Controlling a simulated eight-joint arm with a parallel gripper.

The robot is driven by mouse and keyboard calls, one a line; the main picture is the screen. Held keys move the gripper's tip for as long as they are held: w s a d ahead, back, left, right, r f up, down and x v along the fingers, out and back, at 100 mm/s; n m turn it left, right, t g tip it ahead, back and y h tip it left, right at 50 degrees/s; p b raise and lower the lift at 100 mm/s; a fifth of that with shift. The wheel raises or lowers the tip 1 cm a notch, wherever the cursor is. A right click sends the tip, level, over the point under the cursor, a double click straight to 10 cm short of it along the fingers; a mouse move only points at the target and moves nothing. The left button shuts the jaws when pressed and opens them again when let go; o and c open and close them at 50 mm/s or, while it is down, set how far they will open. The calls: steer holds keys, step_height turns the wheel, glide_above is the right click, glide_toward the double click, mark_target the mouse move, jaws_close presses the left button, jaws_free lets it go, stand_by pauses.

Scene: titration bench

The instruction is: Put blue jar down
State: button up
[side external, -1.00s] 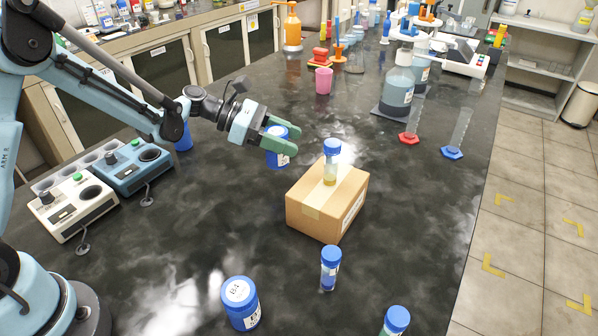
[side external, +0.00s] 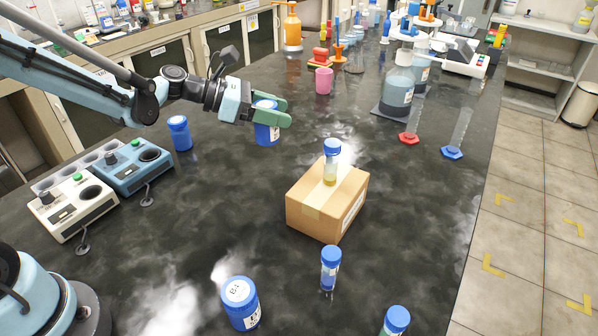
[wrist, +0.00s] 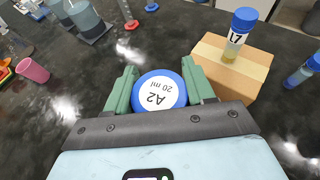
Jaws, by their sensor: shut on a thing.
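My gripper (side external: 270,113) has green fingers and is shut on a blue jar (side external: 266,132) with a white label. In the wrist view the jar's lid (wrist: 159,91) reads "A2 20 ml" and sits between the two green fingers. The jar is upright, behind and left of the cardboard box in the side view. I cannot tell for sure whether its base touches the dark bench top (side external: 225,190).
A cardboard box (side external: 318,205) carries a blue-capped vial (side external: 331,165). Another blue jar (side external: 180,133) stands at left, and jar B1 (side external: 240,305) stands in front. A pink cup (side external: 324,80) and bottles stand behind. Bench around the held jar is clear.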

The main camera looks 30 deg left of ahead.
steer(key=shift+n+t+y, duration=0.6)
steer(key=shift+n+y, duration=0.1)
steer(key=shift+w+a+f, duration=1.05)
steer(key=shift+a+f, duration=0.75)
steer(key=shift+a, duration=0.9)
steer(key=shift+w+a+f, duration=1)
steer(key=shift+a+f, duration=0.85)
steer(key=shift+a, duration=0.85)
steer(key=shift+w+a+f, duration=1.05)
steer(key=shift+a+f, duration=0.75)
steer(key=shift+a, duration=0.9)
steer(key=shift+f, duration=0.15)
steer(key=o, duration=1)
